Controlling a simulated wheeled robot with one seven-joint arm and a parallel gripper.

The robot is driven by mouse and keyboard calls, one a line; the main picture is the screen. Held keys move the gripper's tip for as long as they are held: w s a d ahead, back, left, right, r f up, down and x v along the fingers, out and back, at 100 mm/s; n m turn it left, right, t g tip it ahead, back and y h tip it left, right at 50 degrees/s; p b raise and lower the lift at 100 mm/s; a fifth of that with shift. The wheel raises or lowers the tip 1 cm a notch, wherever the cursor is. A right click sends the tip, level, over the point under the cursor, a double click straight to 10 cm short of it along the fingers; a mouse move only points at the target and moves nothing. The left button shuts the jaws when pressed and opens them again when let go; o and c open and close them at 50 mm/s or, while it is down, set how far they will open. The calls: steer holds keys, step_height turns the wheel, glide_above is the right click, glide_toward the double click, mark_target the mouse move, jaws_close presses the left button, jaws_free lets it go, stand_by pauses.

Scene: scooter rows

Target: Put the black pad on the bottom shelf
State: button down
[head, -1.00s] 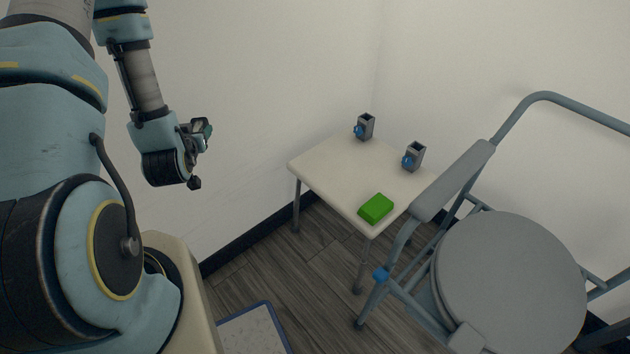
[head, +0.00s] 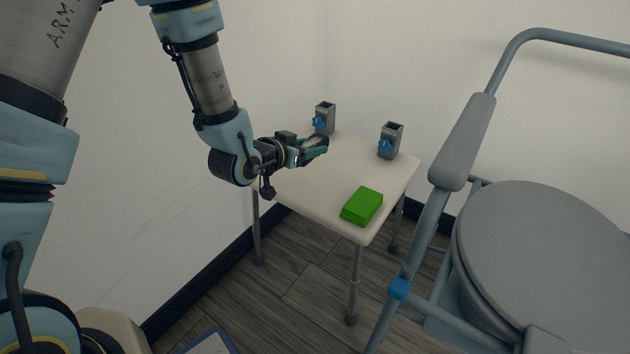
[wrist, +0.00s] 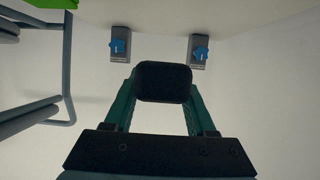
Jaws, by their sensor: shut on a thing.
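The black pad (wrist: 164,82) is a dark block with rounded corners, held between the green fingers of my gripper in the wrist view. My gripper (head: 314,149) is shut on it. In the head view it is at the left back part of the small white table (head: 290,196), in front of a grey holder. The pad is small and partly hidden by the fingers there. I cannot tell its height above the tabletop. I cannot make out a bottom shelf in either view.
Two grey holders with blue knobs, one at the back (head: 325,118) and one at the right (head: 391,141), stand on the table. A green block (head: 362,206) lies at its front corner. A grey framed chair (head: 545,250) stands close on the right. White walls surround the corner.

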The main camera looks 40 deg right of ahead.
mark_target(309, 186)
step_height(309, 186, down, 9)
steer(key=shift+f+b, duration=0.1)
steer(key=shift+b, duration=0.9)
steer(key=shift+f, duration=0.15)
steer(key=shift+c, duration=1.1)
jaws_free()
steer(key=shift+r, duration=0.2)
steer(key=p+v, duration=0.2)
steer(key=v, duration=1)
